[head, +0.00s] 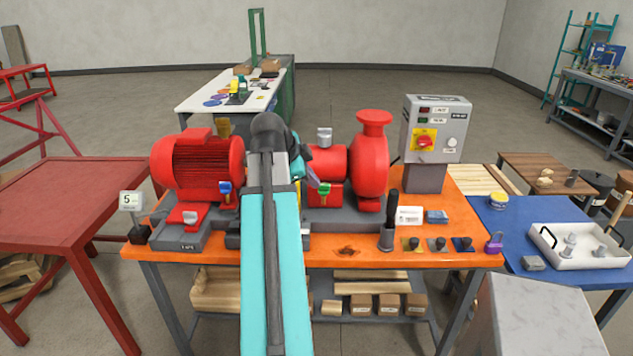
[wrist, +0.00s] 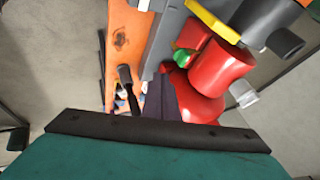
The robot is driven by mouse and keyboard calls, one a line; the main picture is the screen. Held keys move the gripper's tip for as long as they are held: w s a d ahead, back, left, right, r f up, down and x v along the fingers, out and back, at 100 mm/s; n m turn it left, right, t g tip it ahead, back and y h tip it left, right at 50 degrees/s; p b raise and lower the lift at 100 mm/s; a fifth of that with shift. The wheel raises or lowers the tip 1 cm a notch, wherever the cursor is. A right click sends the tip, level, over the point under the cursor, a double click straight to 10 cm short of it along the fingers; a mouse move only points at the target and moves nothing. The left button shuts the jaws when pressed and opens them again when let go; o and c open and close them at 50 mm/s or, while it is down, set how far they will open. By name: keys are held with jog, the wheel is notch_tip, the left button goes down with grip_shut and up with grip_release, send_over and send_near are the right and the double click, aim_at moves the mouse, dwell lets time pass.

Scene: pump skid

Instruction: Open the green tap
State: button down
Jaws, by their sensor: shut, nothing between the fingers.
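The green tap (head: 324,188) is a small green handle on the front of the red pump block, right of my arm in the head view. It also shows in the wrist view (wrist: 181,58), beside red pump parts. My gripper (head: 314,180) is shut and empty, just left of the green tap in the head view. In the wrist view its dark fingers (wrist: 163,98) point up the picture, their tips just below and left of the tap. I cannot tell whether they touch it. My arm hides the middle of the skid.
A blue tap (head: 225,187) sits left, below the red motor (head: 197,168). The red pump (head: 371,160) and grey control box (head: 436,128) stand right.

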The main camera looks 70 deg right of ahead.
aim_at(324, 189)
jog(key=d+f+p, duration=0.4)
jog(key=d+f, duration=0.3)
jog(key=d, duration=0.2)
jog(key=shift+s+f, duration=0.3)
jog(key=shift+s, duration=0.15)
dwell(0.3)
